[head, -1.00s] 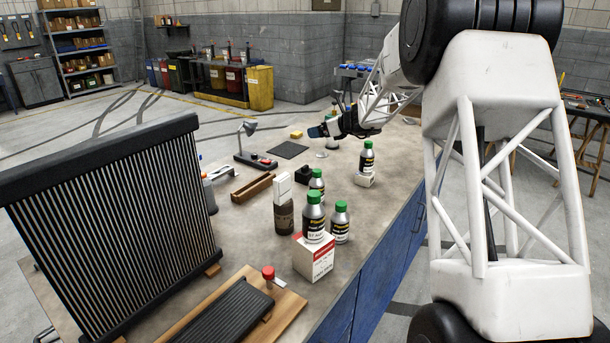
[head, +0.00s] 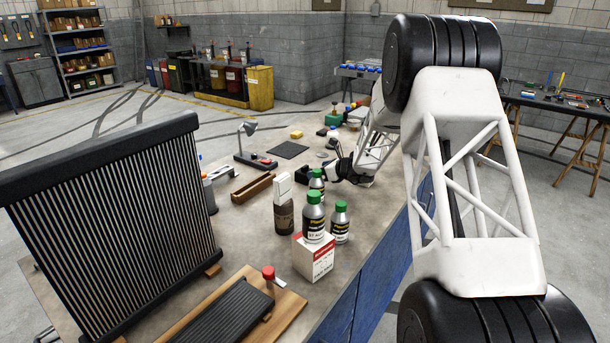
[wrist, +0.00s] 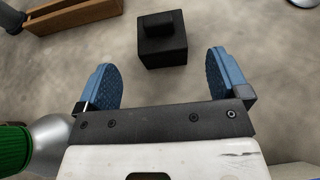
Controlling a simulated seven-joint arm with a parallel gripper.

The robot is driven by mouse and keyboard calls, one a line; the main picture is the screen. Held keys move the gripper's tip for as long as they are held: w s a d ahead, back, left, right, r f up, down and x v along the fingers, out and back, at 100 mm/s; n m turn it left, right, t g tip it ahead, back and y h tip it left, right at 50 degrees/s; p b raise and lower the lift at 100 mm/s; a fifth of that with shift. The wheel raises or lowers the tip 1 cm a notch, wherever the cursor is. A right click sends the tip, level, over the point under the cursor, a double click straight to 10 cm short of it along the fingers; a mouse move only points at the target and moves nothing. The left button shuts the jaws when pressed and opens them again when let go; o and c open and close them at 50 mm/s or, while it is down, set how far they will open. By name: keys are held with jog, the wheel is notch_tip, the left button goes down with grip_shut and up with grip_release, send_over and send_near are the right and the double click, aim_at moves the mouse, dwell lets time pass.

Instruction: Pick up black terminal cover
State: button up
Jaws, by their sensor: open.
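The black terminal cover (wrist: 163,42) is a small dark block with a smaller raised block on top. In the wrist view it stands on the bench top, upper middle, just beyond and between my gripper's fingertips. My gripper (wrist: 163,75) is open and empty, its blue pads to the left and right of the cover and apart from it. In the head view the cover (head: 301,174) is a small dark shape behind the green-capped bottles, partly hidden, with my gripper (head: 334,160) close by on its right.
A green-capped bottle (wrist: 50,140) is close beside my left finger in the wrist view. A wooden tray (wrist: 75,14) lies at upper left. In the head view, bottles (head: 313,218) and a white-red box (head: 315,259) stand nearer the camera. Bench around the cover is clear.

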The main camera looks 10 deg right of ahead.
aim_at(305, 171)
jog(key=shift+x, duration=1.25)
jog(key=shift+w+a, duration=0.1)
jog(key=shift+w, duration=0.05)
jog(key=shift+x, duration=2.45)
jog(key=c, duration=1)
